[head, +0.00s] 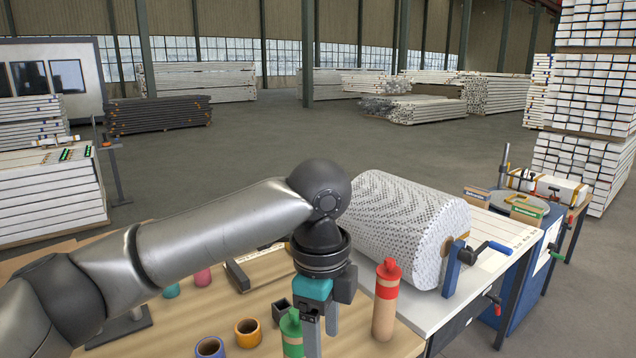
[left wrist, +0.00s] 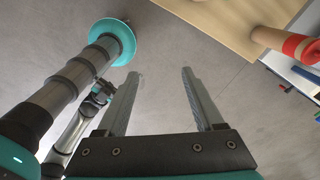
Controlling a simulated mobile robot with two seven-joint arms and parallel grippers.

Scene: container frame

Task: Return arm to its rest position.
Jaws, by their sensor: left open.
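My left arm reaches in from the left across the head view, over the wooden worktable (head: 190,322). My left gripper (head: 322,345) hangs pointing down near the table's front edge, between a green-capped bottle (head: 291,335) and a red-capped bottle (head: 386,305). In the left wrist view my left gripper (left wrist: 160,72) has its two fingers spread apart, with nothing between them and grey floor behind. The fingertips are partly cut off or hidden in the head view. My right gripper cannot be made out in either view.
A large wrapped roll (head: 405,228) with a crank lies on the white bench right of my arm. Blue (head: 210,347) and orange (head: 248,333) rings stand at the table's front. In the left wrist view the table corner (left wrist: 225,22) is at upper right.

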